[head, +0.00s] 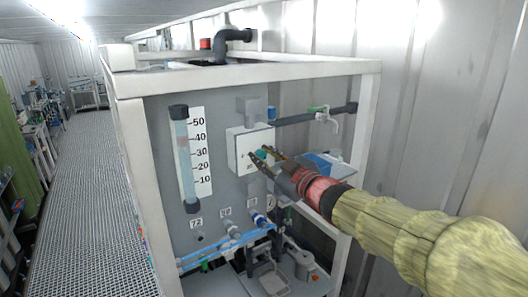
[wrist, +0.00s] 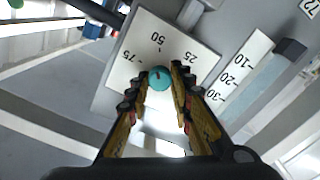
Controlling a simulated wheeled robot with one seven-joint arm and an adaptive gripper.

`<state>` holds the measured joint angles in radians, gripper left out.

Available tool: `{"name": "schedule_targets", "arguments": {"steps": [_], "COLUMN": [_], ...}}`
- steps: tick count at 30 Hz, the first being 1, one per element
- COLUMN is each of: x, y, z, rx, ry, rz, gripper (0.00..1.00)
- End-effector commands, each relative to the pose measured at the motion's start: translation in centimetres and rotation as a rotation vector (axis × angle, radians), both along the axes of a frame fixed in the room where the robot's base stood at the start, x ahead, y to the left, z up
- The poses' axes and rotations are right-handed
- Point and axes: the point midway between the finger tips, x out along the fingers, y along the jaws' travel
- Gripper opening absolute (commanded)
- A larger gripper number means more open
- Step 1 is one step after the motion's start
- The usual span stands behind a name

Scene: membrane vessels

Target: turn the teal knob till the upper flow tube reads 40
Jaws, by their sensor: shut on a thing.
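The teal knob (wrist: 160,80) sits on a white dial plate (wrist: 135,52) marked 25, 50 and 75. A small dark reddish mark shows on the knob's face, towards the 50. My gripper (wrist: 160,75) is shut on the knob, one finger on each side. In the head view my gripper (head: 261,155) reaches the white box from the right, and the knob (head: 260,154) shows between the fingers. The flow tube (head: 186,165) stands upright on the grey panel beside a scale (head: 200,150) from 10 to 50.
A white frame (head: 135,160) surrounds the panel. Below the box are blue tubing (head: 225,243) and small valves (head: 259,219). A pipe with a tap (head: 322,113) is at the upper right. A grated walkway (head: 85,170) runs clear on the left.

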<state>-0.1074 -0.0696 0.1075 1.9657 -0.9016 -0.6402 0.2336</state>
Motion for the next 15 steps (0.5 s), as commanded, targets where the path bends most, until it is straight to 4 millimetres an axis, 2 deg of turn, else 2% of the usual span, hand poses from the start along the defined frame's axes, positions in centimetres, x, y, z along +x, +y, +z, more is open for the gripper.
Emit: {"name": "schedule_targets", "arguments": {"steps": [11,12,15], "x": [0.02,0.02,0.01], "y": [-0.04,-0.04,-0.04], "z": [-0.16,-0.16,-0.14], "rx": [0.038,0.038,0.038], "ry": [0.028,0.028,0.028], "rz": [-0.001,-0.001,-0.001], "gripper": [0.0,0.24,0.29]}}
